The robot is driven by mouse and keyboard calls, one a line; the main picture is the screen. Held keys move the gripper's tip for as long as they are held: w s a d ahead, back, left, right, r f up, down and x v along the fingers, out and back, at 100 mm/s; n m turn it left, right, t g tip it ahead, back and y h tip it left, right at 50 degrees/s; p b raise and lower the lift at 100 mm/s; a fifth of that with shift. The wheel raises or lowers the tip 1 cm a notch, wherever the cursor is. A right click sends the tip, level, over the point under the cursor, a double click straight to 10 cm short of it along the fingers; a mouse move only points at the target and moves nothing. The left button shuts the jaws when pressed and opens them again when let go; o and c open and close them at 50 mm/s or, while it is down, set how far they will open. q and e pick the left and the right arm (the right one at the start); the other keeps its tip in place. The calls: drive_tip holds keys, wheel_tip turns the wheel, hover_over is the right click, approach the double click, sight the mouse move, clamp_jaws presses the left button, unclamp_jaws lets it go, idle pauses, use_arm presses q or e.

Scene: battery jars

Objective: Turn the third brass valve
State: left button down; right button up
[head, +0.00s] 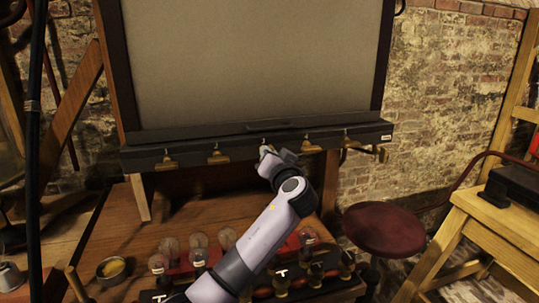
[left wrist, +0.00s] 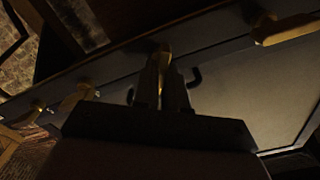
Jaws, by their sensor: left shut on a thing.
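Several small brass valves hang in a row along the dark ledge under the big grey panel. The first valve (head: 166,162) and second valve (head: 218,155) are to the left of my left gripper (head: 267,153), and the fourth valve (head: 310,147) is to its right. My left gripper is at the third valve, which it mostly hides in the head view. In the left wrist view the dark fingers are shut on the brass third valve (left wrist: 165,52). Neighbouring brass valves (left wrist: 285,28) show on either side. My right gripper is not in view.
The dark ledge (head: 190,150) runs above a wooden bench (head: 120,225) with glass jars (head: 198,240) and a small bowl (head: 112,268). A round red stool (head: 384,230) stands to the right, beside a wooden stand (head: 470,205).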

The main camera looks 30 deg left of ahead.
use_arm(q)
drive_tip(key=m, duration=1.1)
drive_tip(key=shift+w+d+f+p, duration=0.1)
drive_tip(key=shift+f+p, duration=0.15)
drive_tip(key=shift+p, duration=0.05)
drive_tip(key=shift+m, duration=0.4)
drive_tip(key=c, duration=1.2)
unclamp_jaws()
drive_tip(key=shift+b+v, duration=0.7)
drive_tip(key=shift+v, duration=2.9)
